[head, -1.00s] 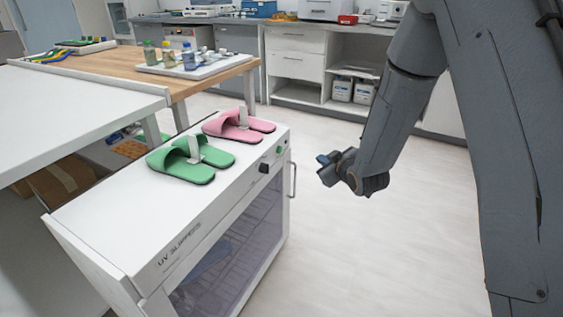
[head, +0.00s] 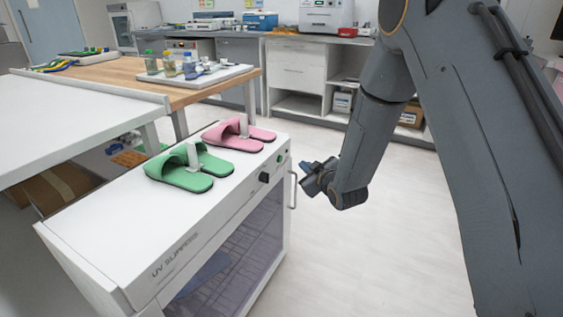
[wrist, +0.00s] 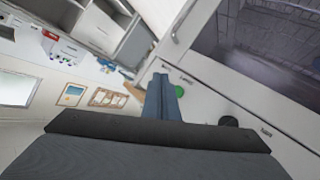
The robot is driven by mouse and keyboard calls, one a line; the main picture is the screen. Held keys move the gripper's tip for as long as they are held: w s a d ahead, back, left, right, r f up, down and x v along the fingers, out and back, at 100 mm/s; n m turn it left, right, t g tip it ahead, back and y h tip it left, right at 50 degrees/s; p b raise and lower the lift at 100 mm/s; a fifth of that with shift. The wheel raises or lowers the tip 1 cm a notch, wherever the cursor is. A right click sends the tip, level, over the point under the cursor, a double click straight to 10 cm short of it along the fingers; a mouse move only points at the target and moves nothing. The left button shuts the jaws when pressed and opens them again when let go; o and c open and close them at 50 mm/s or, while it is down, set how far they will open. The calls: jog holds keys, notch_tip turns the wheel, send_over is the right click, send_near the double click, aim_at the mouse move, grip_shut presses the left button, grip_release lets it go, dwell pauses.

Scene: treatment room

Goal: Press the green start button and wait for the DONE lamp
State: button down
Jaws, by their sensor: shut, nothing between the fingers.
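The white UV slippers cabinet (head: 185,247) stands at the centre left. Its green start button (head: 280,158) is on the front panel near the top right corner, right of a black knob (head: 264,177). In the wrist view the green button (wrist: 181,88) shows just right of my fingertips, with the black knob (wrist: 228,122) farther right. My gripper (head: 306,173) is shut and empty, in front of the panel near the door handle (head: 293,190). In the head view a gap shows between it and the button. I cannot make out a DONE lamp.
Green slippers (head: 180,179) and pink slippers (head: 226,138) lie on the cabinet top. A white table (head: 75,113) is at left, with a wooden table (head: 115,70) behind it. Open floor (head: 350,255) lies right of the cabinet.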

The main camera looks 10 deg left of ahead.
jog(key=shift+w+a+b, duration=0.1)
jog(key=shift+w+a, duration=0.15)
jog(key=shift+a, duration=0.55)
jog(key=shift+w+a+b, duration=0.15)
jog(key=shift+w+a, duration=0.15)
jog(key=shift+a, duration=0.45)
jog(key=shift+w+a+b, duration=0.1)
jog(key=shift+w+a, duration=0.15)
jog(key=shift+a, duration=0.55)
jog(key=shift+a, duration=0.15)
jog(key=shift+w+a, duration=0.15)
jog(key=shift+a, duration=0.05)
jog(key=shift+w+a, duration=0.15)
jog(key=shift+a, duration=0.25)
dwell(0.9)
jog(key=shift+d, duration=0.15)
jog(key=shift+s+d, duration=0.3)
jog(key=shift+d, duration=0.35)
jog(key=d, duration=0.1)
jog(key=s+d+p, duration=0.1)
jog(key=d, duration=0.2)
jog(key=shift+s+d+p, duration=0.35)
